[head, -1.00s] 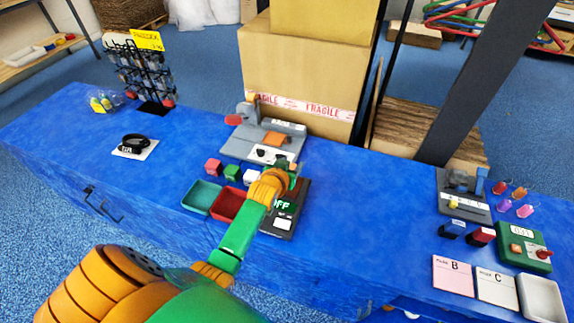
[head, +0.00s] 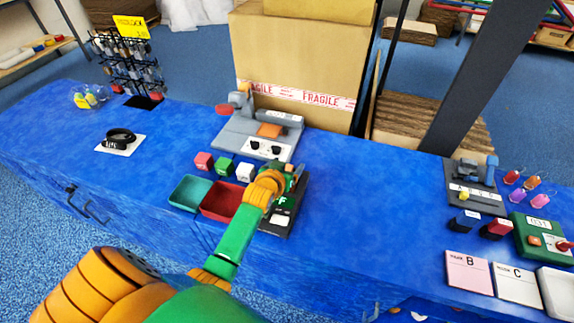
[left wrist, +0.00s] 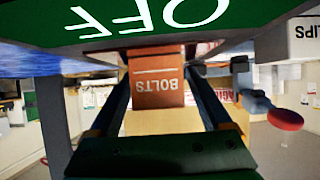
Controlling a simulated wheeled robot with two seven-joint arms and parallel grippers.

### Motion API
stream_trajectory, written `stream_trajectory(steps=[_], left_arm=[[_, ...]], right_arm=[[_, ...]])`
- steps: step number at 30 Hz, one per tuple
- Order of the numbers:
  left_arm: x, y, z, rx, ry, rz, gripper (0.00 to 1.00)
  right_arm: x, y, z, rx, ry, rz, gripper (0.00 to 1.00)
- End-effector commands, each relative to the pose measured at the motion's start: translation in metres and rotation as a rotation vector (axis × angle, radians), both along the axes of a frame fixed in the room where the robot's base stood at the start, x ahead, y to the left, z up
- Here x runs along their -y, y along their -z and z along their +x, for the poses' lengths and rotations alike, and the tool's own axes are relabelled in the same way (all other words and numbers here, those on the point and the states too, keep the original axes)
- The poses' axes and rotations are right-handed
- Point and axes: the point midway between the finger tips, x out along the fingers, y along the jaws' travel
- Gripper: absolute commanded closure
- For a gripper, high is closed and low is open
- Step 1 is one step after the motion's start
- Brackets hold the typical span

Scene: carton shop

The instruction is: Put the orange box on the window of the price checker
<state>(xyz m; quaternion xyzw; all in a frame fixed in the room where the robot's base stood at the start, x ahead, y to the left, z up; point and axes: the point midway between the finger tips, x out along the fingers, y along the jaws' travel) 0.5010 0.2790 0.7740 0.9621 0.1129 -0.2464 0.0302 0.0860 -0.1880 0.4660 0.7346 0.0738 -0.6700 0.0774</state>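The orange box (left wrist: 157,85), marked BOLTS, sits between the fingers of my left gripper in the left wrist view, with a finger against each side. In the head view my left gripper (head: 293,181) is over the far part of the dark device with the green OFF screen, seemingly the price checker (head: 282,222), and hides the box and its window. The screen (left wrist: 160,18) fills the top of the left wrist view. The box's end is close to the device; I cannot tell whether it touches. My right gripper is out of view.
Red (head: 203,161), green (head: 223,167) and white (head: 245,172) boxes stand left of the device, behind a teal tray (head: 188,193) and a red tray (head: 222,201). A grey machine (head: 240,135) is behind.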

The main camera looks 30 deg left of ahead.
Motion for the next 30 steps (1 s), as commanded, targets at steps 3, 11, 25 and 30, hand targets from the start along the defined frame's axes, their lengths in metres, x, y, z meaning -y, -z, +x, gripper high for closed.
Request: stream_trajectory(steps=[3,11,25,30], left_arm=[[0.000,0.000,0.000,0.000,0.000,0.000,0.18],[0.002,-0.011,-0.010,-0.001,0.000,0.000,0.18],[0.023,-0.058,-0.096,-0.001,0.000,-0.001,0.18],[0.024,-0.062,-0.103,0.000,-0.001,0.000,0.18]], right_arm=[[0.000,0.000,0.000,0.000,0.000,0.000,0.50],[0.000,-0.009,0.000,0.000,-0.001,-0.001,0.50],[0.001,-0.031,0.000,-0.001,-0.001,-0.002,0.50],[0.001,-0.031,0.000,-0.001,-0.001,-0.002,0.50]])
